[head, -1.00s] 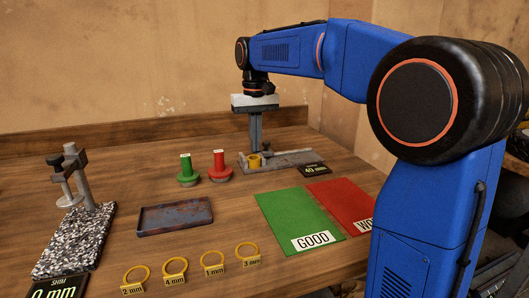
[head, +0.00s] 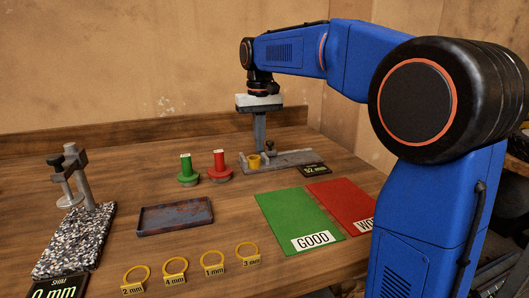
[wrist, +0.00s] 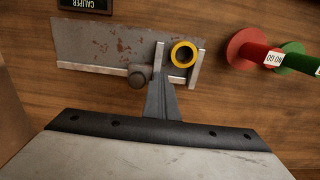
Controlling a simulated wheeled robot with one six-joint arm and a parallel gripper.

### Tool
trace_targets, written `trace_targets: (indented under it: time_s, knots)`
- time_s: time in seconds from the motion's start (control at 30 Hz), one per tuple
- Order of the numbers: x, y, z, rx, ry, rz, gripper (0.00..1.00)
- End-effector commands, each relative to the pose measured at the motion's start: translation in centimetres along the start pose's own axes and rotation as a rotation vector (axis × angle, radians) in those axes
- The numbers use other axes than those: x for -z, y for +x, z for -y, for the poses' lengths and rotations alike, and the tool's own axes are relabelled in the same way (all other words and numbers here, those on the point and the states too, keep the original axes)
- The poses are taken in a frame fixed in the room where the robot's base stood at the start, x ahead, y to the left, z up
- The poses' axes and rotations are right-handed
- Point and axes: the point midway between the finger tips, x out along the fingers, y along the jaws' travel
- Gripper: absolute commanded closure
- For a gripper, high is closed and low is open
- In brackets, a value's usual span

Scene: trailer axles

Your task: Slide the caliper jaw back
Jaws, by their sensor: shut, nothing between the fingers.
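The caliper (head: 290,158) lies flat at the back of the bench, a grey plate with rails and two upright jaws. In the wrist view its sliding jaw (wrist: 158,56) stands left of a yellow ring (wrist: 184,54), with a small gap between them. The fixed jaw (wrist: 196,68) is at the ring's right. A dark round knob (wrist: 139,76) sits beside the sliding jaw. My gripper (head: 259,148) is shut and empty, pointing down at the caliper. In the wrist view its fingertips (wrist: 163,84) are close beside the knob and sliding jaw; contact is unclear.
The caliper's readout (head: 315,170) seems to show 52 mm. Green (head: 295,215) and red (head: 338,200) mats, a rusty tray (head: 175,214) and several labelled rings lie nearer.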

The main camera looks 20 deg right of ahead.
Motion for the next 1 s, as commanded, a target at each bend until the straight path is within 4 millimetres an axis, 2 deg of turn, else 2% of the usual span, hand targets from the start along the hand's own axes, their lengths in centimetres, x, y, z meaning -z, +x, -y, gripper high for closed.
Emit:
trace_targets:
  time_s: [0.03, 1.0]
  knots:
    - [-0.1, 0.8, -0.2, -0.002, 0.001, 0.019, 1.0]
    - [-0.1, 0.8, -2.5, -0.001, 0.001, 0.02, 1.0]
